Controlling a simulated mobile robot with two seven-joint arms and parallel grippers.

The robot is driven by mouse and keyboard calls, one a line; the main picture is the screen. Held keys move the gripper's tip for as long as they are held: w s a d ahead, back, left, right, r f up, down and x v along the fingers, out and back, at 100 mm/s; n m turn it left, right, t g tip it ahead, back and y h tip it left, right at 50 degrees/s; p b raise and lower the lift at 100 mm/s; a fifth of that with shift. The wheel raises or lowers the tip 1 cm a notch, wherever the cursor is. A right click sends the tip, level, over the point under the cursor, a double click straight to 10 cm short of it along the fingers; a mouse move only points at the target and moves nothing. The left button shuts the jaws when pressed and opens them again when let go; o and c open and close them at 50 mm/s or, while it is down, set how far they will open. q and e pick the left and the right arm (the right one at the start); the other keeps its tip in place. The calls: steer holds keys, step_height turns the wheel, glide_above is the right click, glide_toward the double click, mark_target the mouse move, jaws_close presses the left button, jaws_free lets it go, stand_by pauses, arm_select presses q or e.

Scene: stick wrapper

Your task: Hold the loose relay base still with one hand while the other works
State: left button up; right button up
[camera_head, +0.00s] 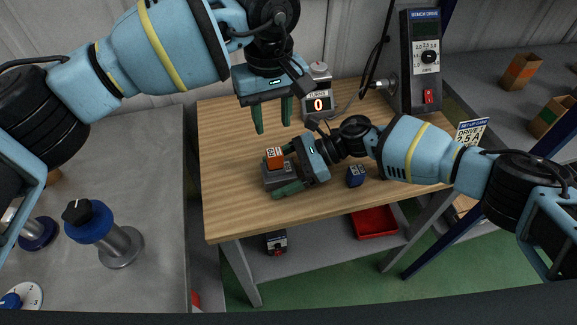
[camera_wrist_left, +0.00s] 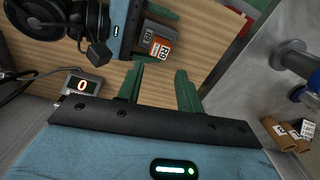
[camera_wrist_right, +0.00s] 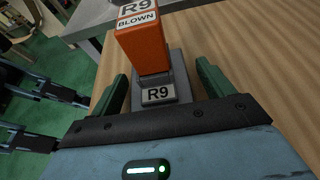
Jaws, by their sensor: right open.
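The relay base (camera_head: 279,177) is a grey block labelled R9 on the wooden bench. An orange relay (camera_head: 275,156) marked "R9 BLOWN" stands upright in it. Both also show in the right wrist view, the base (camera_wrist_right: 159,92) and the relay (camera_wrist_right: 143,44). My right gripper (camera_head: 284,171) is open, with one finger on each side of the base. In the right wrist view its fingers look apart from the base. My left gripper (camera_head: 272,127) is open and empty above the bench, behind the relay. A dark blue block (camera_head: 356,175) lies right of my right gripper.
A turns counter (camera_head: 318,104) reading 0 stands at the bench's back. The bench drive unit (camera_head: 426,62) is at back right, with a set-up card (camera_head: 471,131) nearby. A red bin (camera_head: 375,222) sits on the lower shelf. The bench's left part is clear.

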mark_target(275, 152)
steer(key=c, duration=1.1)
arm_select(q)
steer(key=shift+o, duration=0.8)
arm_select(e)
steer(key=shift+c, duration=0.5)
arm_select(q)
steer(key=shift+o, duration=0.7)
steer(key=shift+f, duration=0.4)
steer(key=shift+f+m, duration=0.8)
steer(key=shift+f, duration=0.1)
steer(key=shift+f, duration=0.1)
steer(key=shift+f, duration=4.4)
